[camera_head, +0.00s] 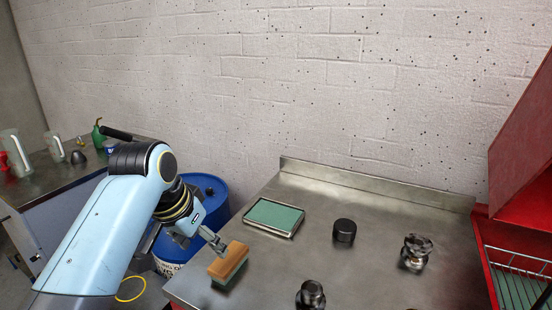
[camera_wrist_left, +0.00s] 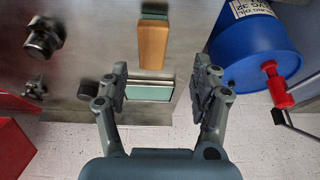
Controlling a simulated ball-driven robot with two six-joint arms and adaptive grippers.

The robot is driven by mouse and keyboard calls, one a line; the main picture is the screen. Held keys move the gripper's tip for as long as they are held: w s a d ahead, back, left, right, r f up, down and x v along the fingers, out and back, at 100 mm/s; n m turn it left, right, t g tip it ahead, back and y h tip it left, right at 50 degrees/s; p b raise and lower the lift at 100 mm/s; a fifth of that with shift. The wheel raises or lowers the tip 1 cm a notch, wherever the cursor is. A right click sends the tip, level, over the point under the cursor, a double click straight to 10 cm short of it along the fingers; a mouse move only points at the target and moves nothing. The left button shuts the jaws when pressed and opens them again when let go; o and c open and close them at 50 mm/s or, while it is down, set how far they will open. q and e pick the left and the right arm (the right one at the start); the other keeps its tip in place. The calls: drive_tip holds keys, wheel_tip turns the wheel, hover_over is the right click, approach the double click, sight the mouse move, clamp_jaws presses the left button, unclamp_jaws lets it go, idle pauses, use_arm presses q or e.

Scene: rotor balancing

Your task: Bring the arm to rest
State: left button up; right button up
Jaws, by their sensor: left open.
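My left arm (camera_head: 105,235) comes in from the left in the head view and reaches over the steel bench's near left corner. My left gripper (camera_head: 213,241) is open and empty. A wooden-backed brush or block (camera_head: 232,261) with a green underside is close to its fingertips. In the left wrist view the open fingers (camera_wrist_left: 160,76) stand wide apart, with the wooden block (camera_wrist_left: 153,45) beyond and between them, clear of both fingers. My right gripper is not in view.
The steel bench (camera_head: 380,285) carries a green-lined tray (camera_head: 273,217), a black cylinder (camera_head: 344,232), a shiny metal part (camera_head: 416,252) and a dark metal part (camera_head: 311,295). A blue drum (camera_head: 213,197) stands left of the bench. A red rack (camera_head: 520,170) is at right.

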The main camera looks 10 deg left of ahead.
use_arm(q)
drive_tip(key=s+a+n+y, duration=0.1)
drive_tip(key=s+a, duration=0.3)
drive_tip(key=s, duration=1)
drive_tip(key=s+a+n+y, duration=0.15)
drive_tip(key=s+a, duration=0.25)
drive_tip(key=s, duration=1)
wheel_tip(320, 180, down, 36)
drive_tip(key=s+a+f+g+b, duration=0.1)
drive_tip(key=s+a+g+b, duration=0.15)
drive_tip(key=b, duration=0.75)
drive_tip(key=s+a+f+b, duration=0.1)
drive_tip(key=s+f+b, duration=0.5)
drive_tip(key=s+f, duration=1.1)
wheel_tip(320, 180, down, 4)
drive_tip(key=shift+s+r+n+g+b, duration=0.1)
drive_tip(key=shift+s+n+g+b, duration=0.2)
drive_tip(key=shift+n+g+b, duration=0.05)
drive_tip(key=shift+a, duration=0.1)
